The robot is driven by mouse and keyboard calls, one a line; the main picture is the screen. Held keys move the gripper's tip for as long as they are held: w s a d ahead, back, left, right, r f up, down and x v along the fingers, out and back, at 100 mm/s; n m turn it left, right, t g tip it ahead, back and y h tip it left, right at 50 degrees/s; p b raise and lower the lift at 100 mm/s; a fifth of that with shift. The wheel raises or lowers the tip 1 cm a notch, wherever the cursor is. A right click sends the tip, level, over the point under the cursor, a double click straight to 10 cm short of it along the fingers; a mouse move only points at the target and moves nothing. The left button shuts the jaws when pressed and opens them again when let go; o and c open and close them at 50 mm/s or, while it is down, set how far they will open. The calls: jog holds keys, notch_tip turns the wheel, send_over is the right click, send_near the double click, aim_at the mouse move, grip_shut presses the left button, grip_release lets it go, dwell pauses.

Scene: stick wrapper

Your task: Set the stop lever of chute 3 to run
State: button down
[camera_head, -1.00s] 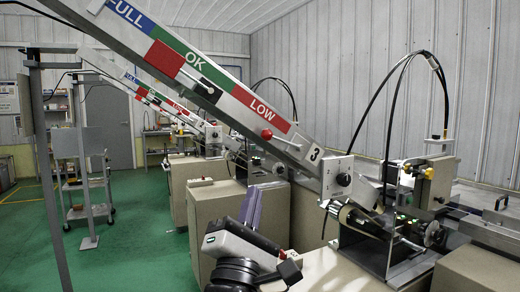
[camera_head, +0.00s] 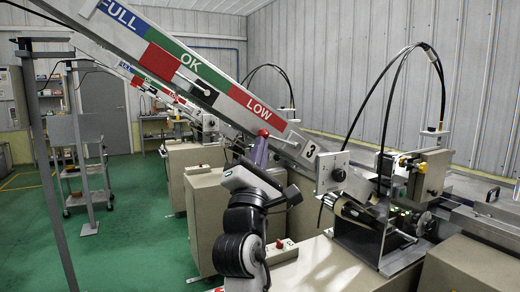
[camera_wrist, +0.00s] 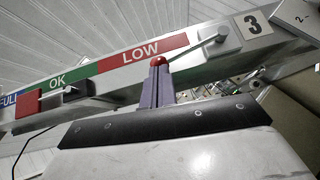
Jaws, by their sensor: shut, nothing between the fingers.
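Chute 3 (camera_head: 222,97) slopes down to the right, with FULL, OK and LOW bands and a "3" plate (camera_head: 310,151) near its lower end. Its stop lever is a thin grey arm with a red ball knob (camera_head: 264,132) by the LOW band. In the wrist view the red knob (camera_wrist: 158,61) sits at the left end of the lever arm (camera_wrist: 195,50), which rises right to its pivot. My gripper (camera_head: 261,143) has purple fingers, shut and empty. In the wrist view the fingertips (camera_wrist: 157,72) overlap the knob's lower edge; I cannot tell whether they touch it.
A second, similar chute (camera_head: 180,102) stands behind. Beige cabinets (camera_head: 215,215) are below. A machine with rollers and black cables (camera_head: 375,210) stands right of the chute's lower end. A grey cart (camera_head: 83,175) is at the left on open green floor.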

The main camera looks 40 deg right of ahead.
jog(key=r+m+g+p, duration=0.1)
jog(key=r+p, duration=0.1)
jog(key=shift+m+g+p, duration=0.3)
jog(key=shift+s+d+r, duration=0.1)
jog(key=shift+d+r, duration=0.1)
jog(key=shift+r, duration=0.1)
jog(key=shift+f, duration=0.15)
